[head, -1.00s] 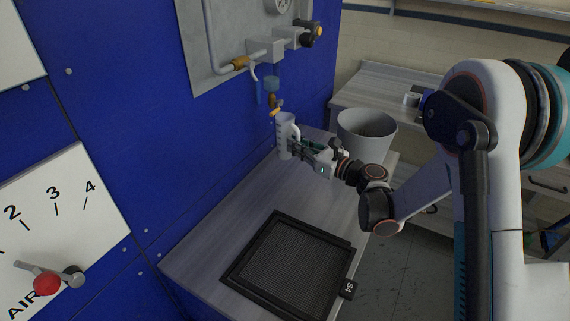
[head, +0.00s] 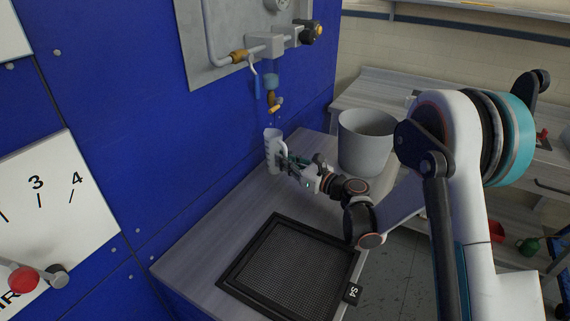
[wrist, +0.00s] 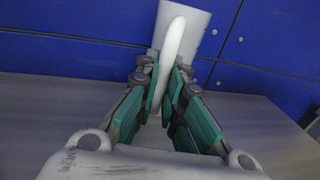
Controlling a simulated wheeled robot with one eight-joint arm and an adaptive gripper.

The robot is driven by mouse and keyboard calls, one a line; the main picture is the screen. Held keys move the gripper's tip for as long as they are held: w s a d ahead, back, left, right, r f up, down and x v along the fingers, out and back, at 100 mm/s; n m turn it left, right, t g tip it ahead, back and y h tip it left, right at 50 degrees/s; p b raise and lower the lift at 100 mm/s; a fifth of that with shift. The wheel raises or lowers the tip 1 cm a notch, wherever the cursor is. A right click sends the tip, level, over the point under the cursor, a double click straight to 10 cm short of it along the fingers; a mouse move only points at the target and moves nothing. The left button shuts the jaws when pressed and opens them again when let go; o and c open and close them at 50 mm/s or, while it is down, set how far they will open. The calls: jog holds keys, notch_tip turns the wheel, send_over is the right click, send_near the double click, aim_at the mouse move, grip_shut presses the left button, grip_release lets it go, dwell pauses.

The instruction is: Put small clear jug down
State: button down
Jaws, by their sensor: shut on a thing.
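The small jug (head: 271,151), pale and whitish, is upright in the head view, close to the blue wall at the back of the grey bench (head: 200,232). My gripper (head: 284,163) is shut on the jug's handle from the right side. In the wrist view the jug (wrist: 203,30) stands beyond the fingers, and its white handle loop passes between the two teal-sided fingers (wrist: 163,95). The jug's base is partly hidden by the gripper, so I cannot tell whether it touches the bench.
A grey bucket (head: 364,145) stands right of my gripper. A valve with drips (head: 274,101) hangs on the wall above the jug. Bench between jug and frame is clear.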

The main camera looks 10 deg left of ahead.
jog(key=c, duration=1.7)
grip_release()
jog(key=shift+f, duration=0.1)
jog(key=shift+r, duration=0.2)
jog(key=p+v, duration=0.3)
jog(key=v, duration=0.9)
jog(key=shift+p, duration=0.35)
